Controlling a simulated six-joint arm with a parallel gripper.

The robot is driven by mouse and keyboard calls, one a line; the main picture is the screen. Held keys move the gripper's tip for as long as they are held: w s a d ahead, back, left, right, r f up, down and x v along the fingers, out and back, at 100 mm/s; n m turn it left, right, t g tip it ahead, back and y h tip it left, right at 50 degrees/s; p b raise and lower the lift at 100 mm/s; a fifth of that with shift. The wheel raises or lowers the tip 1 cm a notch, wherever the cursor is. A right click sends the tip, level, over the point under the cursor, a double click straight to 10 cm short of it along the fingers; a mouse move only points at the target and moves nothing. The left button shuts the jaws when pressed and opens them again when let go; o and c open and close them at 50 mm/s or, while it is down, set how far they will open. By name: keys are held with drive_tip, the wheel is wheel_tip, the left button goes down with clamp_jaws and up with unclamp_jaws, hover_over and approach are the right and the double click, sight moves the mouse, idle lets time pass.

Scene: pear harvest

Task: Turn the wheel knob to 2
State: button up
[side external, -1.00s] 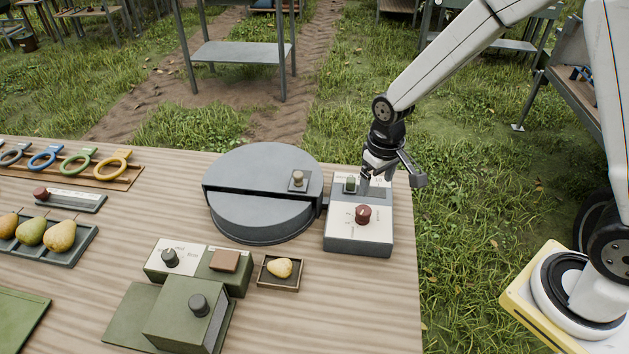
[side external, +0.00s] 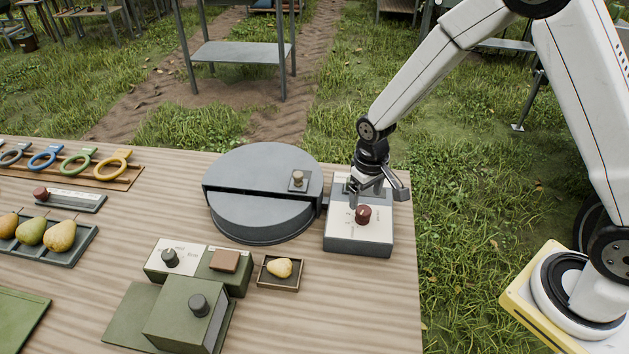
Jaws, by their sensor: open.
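The control box (side external: 358,244) is grey with a pale top plate and stands at the right end of the table, beside the round grey wheel housing. A dark red knob (side external: 363,214) stands on its top plate. The marks around the knob are too small to read. My gripper (side external: 366,202) is open and points down over the box, just behind and above the knob. I cannot tell whether a finger touches the knob. My gripper hides most of the green part at the back of the box.
The round grey wheel housing (side external: 262,218) stands close on the left. A green box with a dark knob (side external: 187,315), a small tray with a pear (side external: 281,268) and a pear tray (side external: 72,255) are on the table (side external: 330,310). The table's right edge is near the control box.

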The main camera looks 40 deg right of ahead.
sight(363, 209)
drive_tip(key=shift+f, duration=2.25)
clamp_jaws()
